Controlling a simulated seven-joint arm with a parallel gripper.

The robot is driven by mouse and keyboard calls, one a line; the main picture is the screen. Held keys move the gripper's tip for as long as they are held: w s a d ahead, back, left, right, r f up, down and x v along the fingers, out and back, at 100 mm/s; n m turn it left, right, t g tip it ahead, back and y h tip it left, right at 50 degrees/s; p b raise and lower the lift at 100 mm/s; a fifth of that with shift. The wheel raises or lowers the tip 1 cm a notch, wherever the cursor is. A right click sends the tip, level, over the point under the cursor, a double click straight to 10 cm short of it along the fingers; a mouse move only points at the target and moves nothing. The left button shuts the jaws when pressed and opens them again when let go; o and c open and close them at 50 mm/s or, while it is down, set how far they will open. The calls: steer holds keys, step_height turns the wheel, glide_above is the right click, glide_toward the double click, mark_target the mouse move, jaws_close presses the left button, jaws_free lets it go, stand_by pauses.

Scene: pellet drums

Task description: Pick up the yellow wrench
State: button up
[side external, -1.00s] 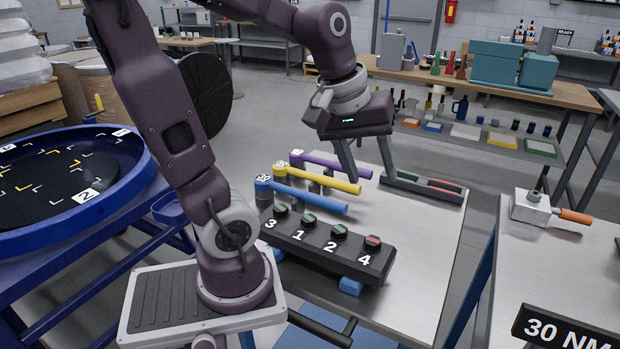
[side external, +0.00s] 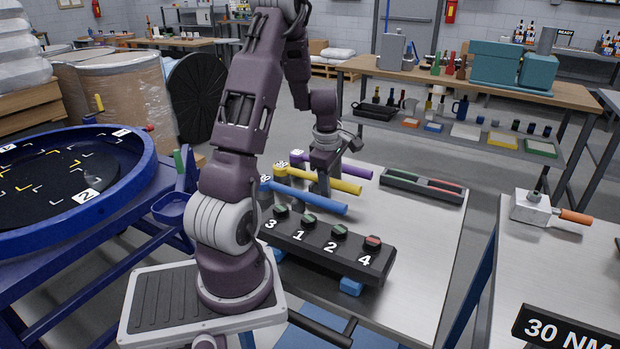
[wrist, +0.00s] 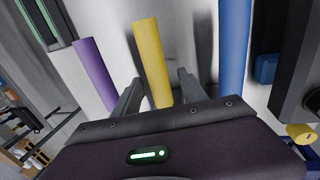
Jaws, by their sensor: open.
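The yellow wrench (side external: 335,182) lies between the purple wrench (side external: 350,171) and the blue wrench (side external: 308,198) on the metal table, its head end at the left. My gripper (side external: 323,188) is over the yellow wrench's handle. In the wrist view, my gripper (wrist: 160,88) is open, with one finger on each side of the yellow handle (wrist: 152,60). The purple handle (wrist: 97,75) is left of the fingers and the blue handle (wrist: 234,50) is right of them. Part of the yellow handle is hidden behind my gripper body.
A black block with several numbered buttons (side external: 325,246) stands in front of the wrenches. A dark tray with green and red strips (side external: 424,186) lies behind them at the right. The tabletop (side external: 420,250) to the right is clear.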

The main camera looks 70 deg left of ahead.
steer(key=shift+c, duration=0.4)
jaws_close()
stand_by(0.9)
